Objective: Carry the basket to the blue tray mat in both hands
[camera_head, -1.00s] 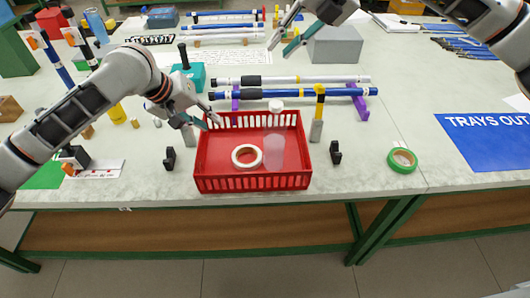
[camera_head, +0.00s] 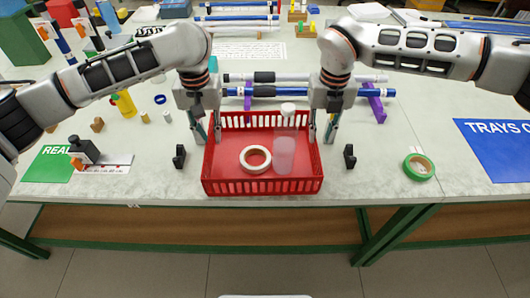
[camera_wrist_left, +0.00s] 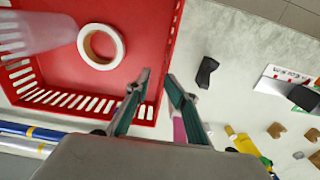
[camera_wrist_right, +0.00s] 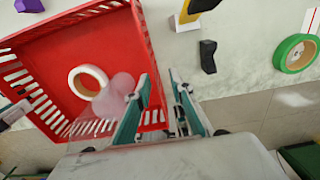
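The red basket (camera_head: 262,187) stands on the near part of the table, holding a white tape ring (camera_head: 246,165) and a clear container (camera_head: 284,155), apparently white-capped. The blue tray mat (camera_head: 500,160), lettered "TRAYS O…", lies flat at the right, cut by the picture edge. My left gripper (camera_head: 207,136) is at the basket's left wall; in the left wrist view its open fingers (camera_wrist_left: 158,77) lie either side of the rim. My right gripper (camera_head: 321,136) is at the right wall; in the right wrist view its open fingers (camera_wrist_right: 159,75) also straddle the rim. Contact is unclear.
A green tape roll (camera_head: 418,167) lies between basket and mat. Small black stands (camera_head: 349,156) flank the basket. Blue and white rods on purple holders (camera_head: 375,103) lie close behind it. A green mat (camera_head: 52,163) is at the left. Bare table lies around the green roll.

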